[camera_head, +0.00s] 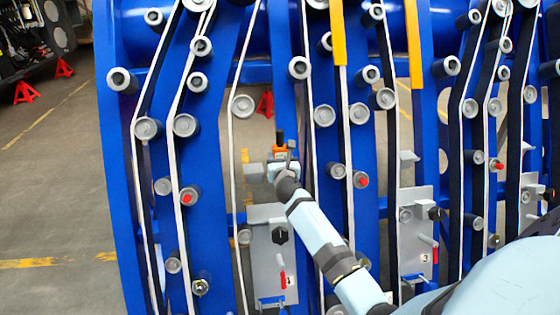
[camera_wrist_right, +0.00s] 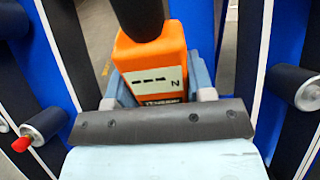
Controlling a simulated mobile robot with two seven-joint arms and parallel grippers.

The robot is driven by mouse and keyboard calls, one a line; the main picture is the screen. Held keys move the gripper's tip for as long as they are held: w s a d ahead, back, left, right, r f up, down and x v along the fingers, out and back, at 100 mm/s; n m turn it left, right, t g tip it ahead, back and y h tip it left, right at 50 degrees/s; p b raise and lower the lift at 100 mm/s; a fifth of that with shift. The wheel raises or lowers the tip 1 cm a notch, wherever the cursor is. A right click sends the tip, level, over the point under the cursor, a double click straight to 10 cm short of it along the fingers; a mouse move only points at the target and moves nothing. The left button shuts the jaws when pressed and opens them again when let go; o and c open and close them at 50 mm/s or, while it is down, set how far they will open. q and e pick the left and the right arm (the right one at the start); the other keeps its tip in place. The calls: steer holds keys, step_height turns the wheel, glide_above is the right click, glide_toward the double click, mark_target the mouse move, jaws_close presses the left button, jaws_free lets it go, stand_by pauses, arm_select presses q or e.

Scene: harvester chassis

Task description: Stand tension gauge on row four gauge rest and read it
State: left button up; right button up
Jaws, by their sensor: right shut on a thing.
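The tension gauge is an orange block with a black top (camera_head: 280,151). In the right wrist view the gauge (camera_wrist_right: 152,65) faces the camera, and its display shows dashes and an N. My right gripper (camera_head: 283,165) is shut on it and holds it in front of the blue frame, above a grey plate (camera_head: 262,262). This plate has a black knob, a red-tipped lever, a small label and a blue bracket at its foot. The label is too small to read surely, and I cannot tell which part is the gauge rest. My left gripper is out of view.
A similar plate (camera_head: 408,255) marked 3 stands to the right. White and black belts run over several rollers on the blue frame (camera_head: 112,190). A black roller (camera_wrist_right: 302,87) is close right of the gauge in the wrist view.

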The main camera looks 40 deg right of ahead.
steer(key=shift+r+p, duration=0.2)
steer(key=shift+p, duration=0.4)
steer(key=w+a+b, duration=0.1)
steer(key=w+b, duration=0.1)
steer(key=w, duration=0.1)
steer(key=w+a+b, duration=0.1)
steer(key=w+b, duration=0.1)
steer(key=w, duration=0.2)
steer(key=w+b, duration=0.2)
steer(key=w, duration=0.2)
steer(key=shift+w+a+f, duration=0.15)
steer(key=shift+a+f, duration=0.15)
steer(key=shift+a, duration=0.1)
steer(key=shift+w+a+f+b, duration=0.1)
steer(key=shift+w+f+b, duration=0.1)
steer(key=shift+f+b, duration=0.95)
steer(key=shift+f, duration=0.3)
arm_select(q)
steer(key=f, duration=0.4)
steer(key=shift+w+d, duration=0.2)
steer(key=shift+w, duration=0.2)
arm_select(e)
steer(key=shift+f, duration=0.25)
arm_select(q)
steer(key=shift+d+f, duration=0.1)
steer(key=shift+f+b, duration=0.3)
steer(key=shift+b, duration=0.15)
arm_select(e)
steer(key=shift+f, duration=0.4)
